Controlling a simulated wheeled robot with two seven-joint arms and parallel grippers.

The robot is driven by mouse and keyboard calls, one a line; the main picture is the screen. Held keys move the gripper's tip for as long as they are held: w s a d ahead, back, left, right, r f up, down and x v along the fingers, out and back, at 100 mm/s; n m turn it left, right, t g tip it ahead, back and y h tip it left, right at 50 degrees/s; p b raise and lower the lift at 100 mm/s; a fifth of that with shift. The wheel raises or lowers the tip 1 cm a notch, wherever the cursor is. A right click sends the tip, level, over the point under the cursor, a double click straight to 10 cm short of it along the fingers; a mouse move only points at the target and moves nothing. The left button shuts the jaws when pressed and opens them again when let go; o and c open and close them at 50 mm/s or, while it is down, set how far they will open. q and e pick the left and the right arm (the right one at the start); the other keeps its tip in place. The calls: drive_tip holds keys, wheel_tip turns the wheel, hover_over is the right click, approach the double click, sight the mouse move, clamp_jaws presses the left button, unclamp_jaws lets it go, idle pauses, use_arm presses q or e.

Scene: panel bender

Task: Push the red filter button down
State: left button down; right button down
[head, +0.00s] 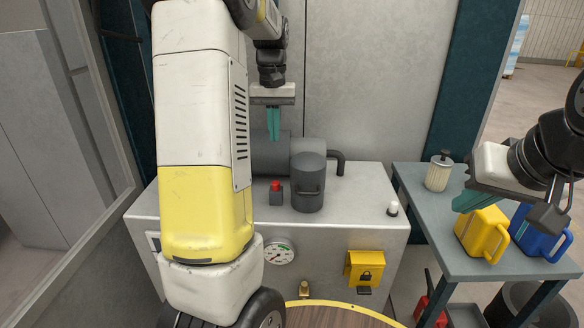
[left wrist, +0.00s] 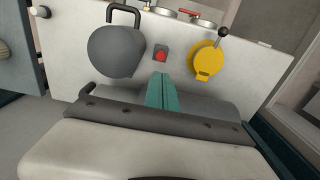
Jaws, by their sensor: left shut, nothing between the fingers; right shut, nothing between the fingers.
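The red filter button (head: 276,185) sits on a small dark block on top of the grey machine cabinet (head: 345,200), just left of a dark grey cylinder. In the left wrist view the red button (left wrist: 161,56) shows just beyond the fingertips, with a gap of unclear depth. My left gripper (head: 274,132) points down above and behind the button, its teal fingers shut and empty; the fingers also show in the left wrist view (left wrist: 161,92). My right gripper (head: 464,203) is shut and empty at the right, over the side table.
The dark cylinder (head: 308,182) with a handle stands close to the button. A yellow lock box (head: 364,268) and a gauge (head: 279,252) are on the cabinet front. The side table (head: 430,225) holds a white canister (head: 439,171), a yellow jug (head: 482,234) and a blue jug (head: 540,236).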

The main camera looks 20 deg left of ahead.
sight(276, 183)
use_arm(q)
wheel_tip(276, 183, down, 14)
drive_tip(key=shift+r, duration=0.25)
idle(0.3)
drive_tip(key=shift+f, duration=1.15)
wheel_tip(276, 183, up, 14)
drive_tip(key=shift+r, duration=0.15)
